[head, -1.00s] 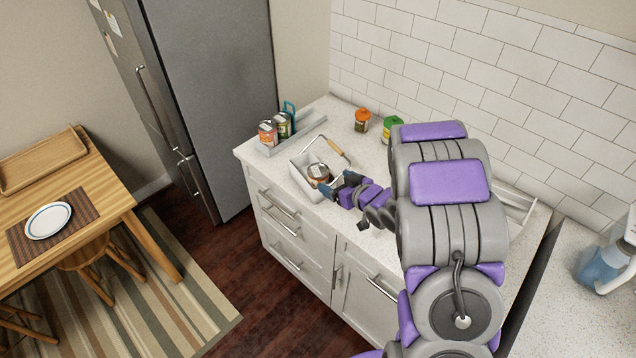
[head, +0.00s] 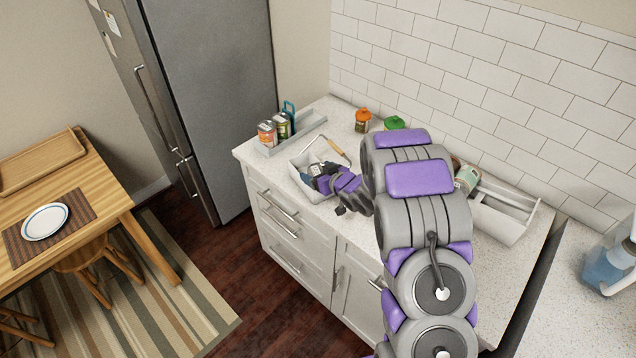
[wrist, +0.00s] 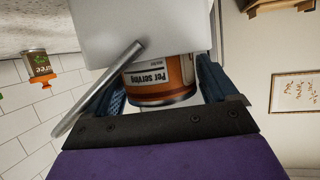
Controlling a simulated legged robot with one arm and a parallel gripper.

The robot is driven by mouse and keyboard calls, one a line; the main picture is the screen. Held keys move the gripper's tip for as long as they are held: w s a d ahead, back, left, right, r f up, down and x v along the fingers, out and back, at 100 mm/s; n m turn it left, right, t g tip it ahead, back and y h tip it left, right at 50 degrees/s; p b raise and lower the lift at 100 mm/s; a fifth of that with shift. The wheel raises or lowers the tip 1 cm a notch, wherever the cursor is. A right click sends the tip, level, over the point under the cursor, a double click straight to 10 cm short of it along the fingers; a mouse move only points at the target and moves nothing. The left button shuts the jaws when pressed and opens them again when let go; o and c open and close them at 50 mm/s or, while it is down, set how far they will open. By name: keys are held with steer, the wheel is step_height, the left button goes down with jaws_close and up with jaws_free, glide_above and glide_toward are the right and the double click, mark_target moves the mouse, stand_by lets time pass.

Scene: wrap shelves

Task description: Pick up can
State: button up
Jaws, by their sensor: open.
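The orange can with a white "Per serving" label (wrist: 160,78) fills the space between the two blue fingers of my gripper (wrist: 162,92) in the wrist view. I cannot tell whether either finger touches it. In the head view my gripper (head: 315,178) is over the small white caddy (head: 297,164) on the counter, and it hides most of the can there. The caddy's metal handle (wrist: 98,88) crosses the wrist view at an angle, left of the can and close to the left finger. My gripper is open around the can.
A grey tray (head: 307,122) with several cans stands at the counter's left end. An orange-capped jar (head: 362,120) and a green-lidded container (head: 394,122) stand by the tiled wall. A white divided tray (head: 505,222) lies at right. My arm covers the middle counter.

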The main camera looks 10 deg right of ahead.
steer(key=shift+r, duration=0.1)
steer(key=shift+c, duration=0.2)
steer(key=c, duration=0.9)
steer(key=shift+c, duration=0.2)
